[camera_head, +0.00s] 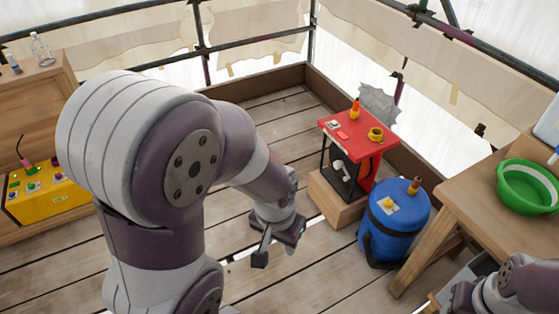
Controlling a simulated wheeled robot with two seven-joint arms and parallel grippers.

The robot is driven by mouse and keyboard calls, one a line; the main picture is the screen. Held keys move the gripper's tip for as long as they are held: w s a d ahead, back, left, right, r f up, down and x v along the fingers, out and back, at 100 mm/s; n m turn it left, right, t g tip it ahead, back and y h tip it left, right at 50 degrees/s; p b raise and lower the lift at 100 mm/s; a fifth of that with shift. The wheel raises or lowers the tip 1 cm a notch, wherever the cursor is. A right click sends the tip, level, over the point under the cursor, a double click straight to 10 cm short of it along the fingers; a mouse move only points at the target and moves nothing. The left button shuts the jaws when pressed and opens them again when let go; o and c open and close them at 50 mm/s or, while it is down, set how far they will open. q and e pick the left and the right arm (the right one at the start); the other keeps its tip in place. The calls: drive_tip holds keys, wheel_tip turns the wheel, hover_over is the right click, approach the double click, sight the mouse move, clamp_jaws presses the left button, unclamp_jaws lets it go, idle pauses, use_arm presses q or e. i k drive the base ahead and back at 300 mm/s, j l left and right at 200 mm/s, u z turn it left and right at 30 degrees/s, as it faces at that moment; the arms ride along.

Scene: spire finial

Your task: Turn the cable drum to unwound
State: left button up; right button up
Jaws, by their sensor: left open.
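A red-topped unit (334,128) stands on a wooden block, with a black front that carries a pale crank-like part (341,172). A round red and black part (366,170) on its right side looks like the cable drum. Its turned position cannot be read at this size. My left gripper (280,247) is open and empty, low over the deck, to the left of and nearer than the unit, apart from it. My left arm fills the middle left of the view.
A blue barrel (394,224) stands right of the unit. A wooden table (462,205) with a green basin (527,187) is at the right. A yellow box (45,193) sits at the left. Deck planks (265,125) are clear behind my arm; a low wooden edge (400,158) runs behind the unit.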

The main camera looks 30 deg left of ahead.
sight(345, 169)
drive_tip(key=u, duration=0.45)
drive_tip(key=i+j+z, duration=0.1)
drive_tip(key=i, duration=0.35)
drive_tip(key=i+j+z, duration=0.1)
drive_tip(key=i+j, duration=0.2)
drive_tip(key=i, duration=0.15)
drive_tip(key=i+j+z, duration=0.1)
drive_tip(key=i+j, duration=0.15)
drive_tip(key=i, duration=0.2)
drive_tip(key=i+j+z, duration=0.1)
drive_tip(key=i+j, duration=0.15)
drive_tip(key=i, duration=0.15)
